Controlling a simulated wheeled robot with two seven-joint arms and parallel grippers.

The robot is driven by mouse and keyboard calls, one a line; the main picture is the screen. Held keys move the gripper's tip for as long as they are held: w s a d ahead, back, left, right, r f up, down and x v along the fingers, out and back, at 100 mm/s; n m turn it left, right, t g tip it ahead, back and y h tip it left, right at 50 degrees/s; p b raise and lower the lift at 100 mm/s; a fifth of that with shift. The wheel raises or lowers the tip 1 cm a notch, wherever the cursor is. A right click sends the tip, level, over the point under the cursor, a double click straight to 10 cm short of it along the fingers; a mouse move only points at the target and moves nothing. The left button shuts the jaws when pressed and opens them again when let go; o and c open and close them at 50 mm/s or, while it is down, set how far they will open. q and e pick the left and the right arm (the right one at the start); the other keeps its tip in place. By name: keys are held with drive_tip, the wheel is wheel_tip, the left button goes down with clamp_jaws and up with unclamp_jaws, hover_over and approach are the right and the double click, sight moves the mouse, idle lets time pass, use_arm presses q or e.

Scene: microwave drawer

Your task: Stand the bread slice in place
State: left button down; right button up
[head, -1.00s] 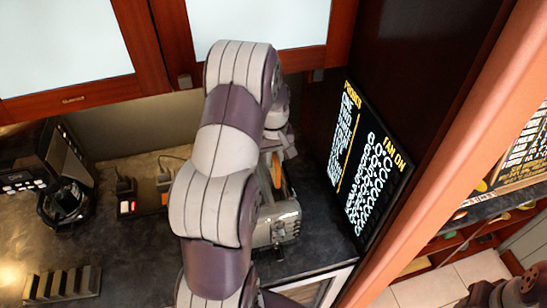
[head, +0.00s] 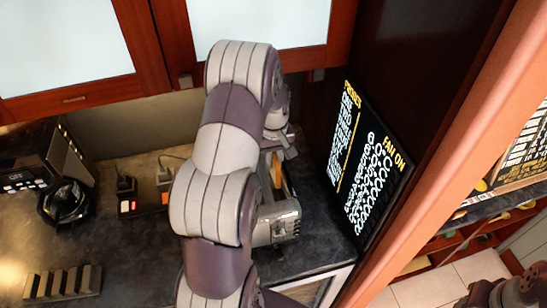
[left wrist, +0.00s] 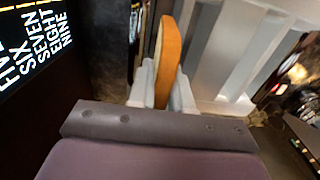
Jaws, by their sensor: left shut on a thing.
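The bread slice (left wrist: 168,62) has a tan-orange crust and stands nearly edge-on between the fingers of my left gripper (left wrist: 161,92) in the left wrist view. The gripper is shut on it. In the head view only a narrow strip of the slice (head: 277,170) shows, at the silver toaster (head: 276,222). My left arm covers much of the gripper and the toaster's left side. I cannot tell how deep the slice sits in the toaster. A dark slotted rack (head: 62,283) stands at the lower left of the counter, apart from the gripper.
A black sign with white and yellow lettering (head: 368,165) stands close to the right of the toaster. Cabinets (head: 160,50) hang above. The counter between rack and toaster looks clear.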

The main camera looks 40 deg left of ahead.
sight(273, 171)
use_arm(q)
drive_tip(key=shift+f+b, duration=1.8)
drive_tip(key=shift+f, duration=1.05)
drive_tip(key=shift+r, duration=0.2)
drive_tip(key=shift+r+p, duration=2.05)
drive_tip(key=shift+r, duration=0.45)
drive_tip(key=shift+f+b, duration=1.6)
drive_tip(key=shift+f, duration=1.05)
drive_tip(key=c, duration=1)
unclamp_jaws()
